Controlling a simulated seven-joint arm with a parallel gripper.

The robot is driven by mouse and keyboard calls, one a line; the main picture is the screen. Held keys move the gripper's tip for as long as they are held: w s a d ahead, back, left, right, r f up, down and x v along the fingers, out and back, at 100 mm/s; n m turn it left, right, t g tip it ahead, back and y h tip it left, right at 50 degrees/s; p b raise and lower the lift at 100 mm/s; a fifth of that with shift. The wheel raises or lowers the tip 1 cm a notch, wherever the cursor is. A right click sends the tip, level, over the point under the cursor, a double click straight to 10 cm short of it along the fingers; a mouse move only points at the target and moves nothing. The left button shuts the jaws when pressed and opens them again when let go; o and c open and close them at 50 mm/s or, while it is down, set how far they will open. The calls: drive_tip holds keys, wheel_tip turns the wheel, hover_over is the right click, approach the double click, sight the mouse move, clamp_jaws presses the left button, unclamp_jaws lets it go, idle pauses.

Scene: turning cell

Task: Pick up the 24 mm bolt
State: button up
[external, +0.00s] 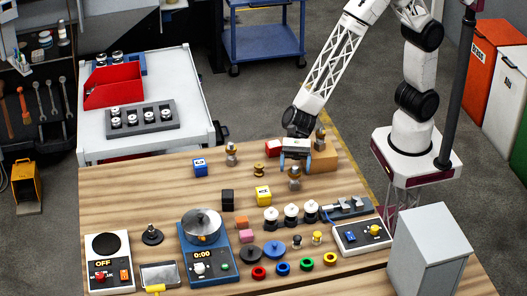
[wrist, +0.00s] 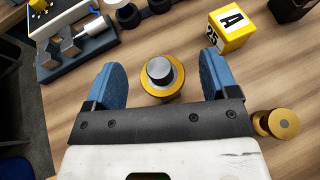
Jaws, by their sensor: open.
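A bolt-like piece with a dark grey top and a wide brass-coloured base (wrist: 162,80) stands between my fingers in the wrist view. It also shows just below my gripper in the external view (external: 294,183). No size mark is legible on it, so I cannot tell whether it is the 24 mm bolt. My gripper (external: 296,166) is open, with its blue fingers on either side of the piece; in the wrist view the gripper (wrist: 160,66) shows gaps at both sides. Similar pieces stand at the back left (external: 232,155) and behind my gripper (external: 320,139).
A brass spool (wrist: 283,123) and a yellow lettered cube (wrist: 232,27) are close by. A wooden block (external: 325,159) and red cube (external: 274,148) stand behind my gripper. White-topped pieces (external: 291,211) and a dark fixture (external: 346,208) stand in front. Bare wood lies around the piece.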

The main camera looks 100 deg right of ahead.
sight(294, 172)
drive_tip(key=shift+x, duration=1.55)
drive_tip(key=c, duration=1.3)
drive_tip(key=shift+r, duration=0.1)
wheel_tip(294, 172, up, 10)
